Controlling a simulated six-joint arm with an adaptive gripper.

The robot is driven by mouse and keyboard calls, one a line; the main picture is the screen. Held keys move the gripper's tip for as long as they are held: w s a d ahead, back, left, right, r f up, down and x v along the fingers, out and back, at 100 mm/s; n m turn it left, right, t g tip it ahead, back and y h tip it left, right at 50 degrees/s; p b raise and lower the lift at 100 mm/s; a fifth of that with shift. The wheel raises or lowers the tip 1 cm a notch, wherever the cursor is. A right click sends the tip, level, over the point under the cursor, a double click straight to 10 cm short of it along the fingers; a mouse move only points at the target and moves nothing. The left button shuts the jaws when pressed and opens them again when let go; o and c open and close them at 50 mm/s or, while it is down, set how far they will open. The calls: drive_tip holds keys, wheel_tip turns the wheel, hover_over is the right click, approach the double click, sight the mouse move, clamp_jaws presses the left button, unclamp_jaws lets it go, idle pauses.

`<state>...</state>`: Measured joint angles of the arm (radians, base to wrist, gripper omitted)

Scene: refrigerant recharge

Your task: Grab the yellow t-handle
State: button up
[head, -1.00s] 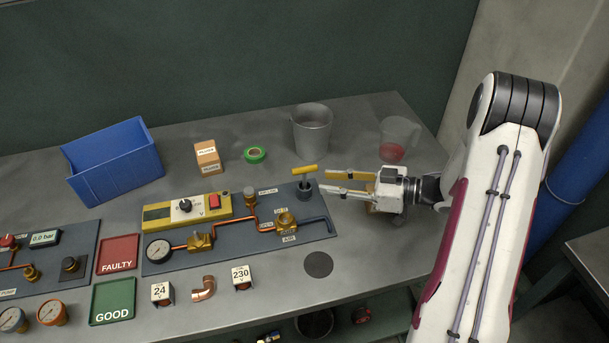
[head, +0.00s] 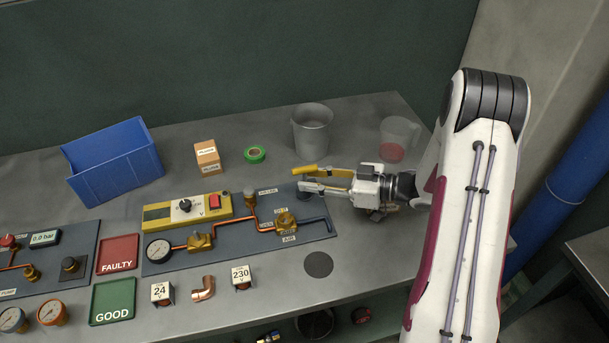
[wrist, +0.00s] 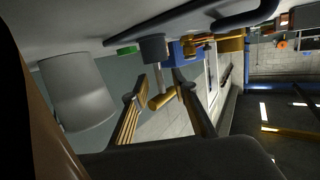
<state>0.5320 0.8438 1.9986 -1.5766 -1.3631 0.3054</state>
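The yellow T-handle (head: 304,170) stands at the right end of the dark panel, its bar on a grey stem. In the wrist view its yellow bar (wrist: 162,100) and grey stem (wrist: 158,78) show between my fingers. My gripper (head: 312,180) comes in from the right, fingers roughly level. It is open, with one finger on each side of the handle; a gap shows beside the bar in the wrist view (wrist: 160,100). The near finger hides most of the stem in the head view. Whether either finger touches the handle I cannot tell.
A grey bucket (head: 312,130) stands behind the handle, and a clear jug (head: 397,137) stands behind my gripper. The dark panel (head: 325,231) carries copper pipes and brass valves to the left. Bare table lies in front of the gripper.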

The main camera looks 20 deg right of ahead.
clamp_jaws()
drive_tip(key=shift+r, duration=0.2)
idle(0.3)
wheel_tip(320, 180, up, 10)
drive_tip(key=shift+f, duration=0.15)
idle(0.6)
idle(0.5)
